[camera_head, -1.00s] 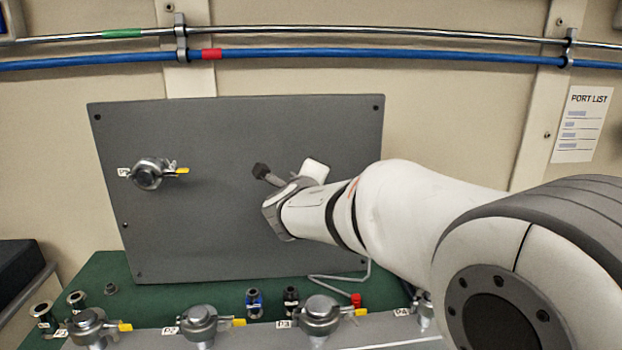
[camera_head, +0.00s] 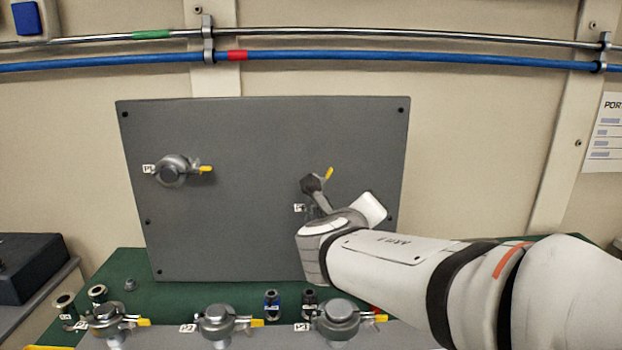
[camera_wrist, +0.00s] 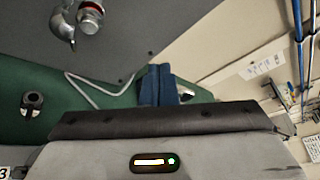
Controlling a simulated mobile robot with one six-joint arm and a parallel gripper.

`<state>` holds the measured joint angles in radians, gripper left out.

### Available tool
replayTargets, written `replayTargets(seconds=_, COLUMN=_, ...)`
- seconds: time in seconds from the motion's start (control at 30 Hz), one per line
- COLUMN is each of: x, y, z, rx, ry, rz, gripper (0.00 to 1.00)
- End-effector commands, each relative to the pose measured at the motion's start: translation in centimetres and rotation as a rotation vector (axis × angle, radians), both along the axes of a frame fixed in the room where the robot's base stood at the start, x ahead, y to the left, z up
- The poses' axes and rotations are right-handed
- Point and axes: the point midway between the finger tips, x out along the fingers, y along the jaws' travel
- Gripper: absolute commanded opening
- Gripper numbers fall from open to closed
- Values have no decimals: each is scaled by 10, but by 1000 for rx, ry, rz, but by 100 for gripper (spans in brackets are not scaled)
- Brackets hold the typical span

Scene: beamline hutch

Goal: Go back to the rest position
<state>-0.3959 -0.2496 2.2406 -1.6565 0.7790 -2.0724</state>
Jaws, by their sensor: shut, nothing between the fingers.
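My gripper (camera_head: 312,184) is in front of the right half of the grey wall panel (camera_head: 235,230), its dark fingers shut and empty. In the wrist view the closed fingers (camera_wrist: 158,84) show bluish at the middle, with nothing between them. A wall port with a yellow handle (camera_head: 329,173) is just behind the fingertips, mostly hidden by my gripper. My arm reaches in from the lower right, bent, above the bench. I cannot tell the exact gap between gripper and panel. No marker of a rest position shows.
Port P5 (camera_head: 172,170) is on the panel's left. A dark box (camera_head: 30,268) stands left. Blue pipe (camera_head: 400,58) runs above. Air left of my gripper is clear.

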Motion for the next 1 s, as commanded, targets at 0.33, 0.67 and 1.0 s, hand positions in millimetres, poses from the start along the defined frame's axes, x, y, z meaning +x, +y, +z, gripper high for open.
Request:
replayTargets(seconds=0.33, x=-68, y=-70, z=-77, rx=946, ry=-168, rz=-635, gripper=0)
replayTargets(seconds=0.67, x=-142, y=-81, z=-141, rx=1690, ry=-524, rz=-1404, gripper=0)
replayTargets(seconds=1.0, x=-198, y=-50, z=-180, rx=-1933, ry=970, rz=2091, gripper=0)
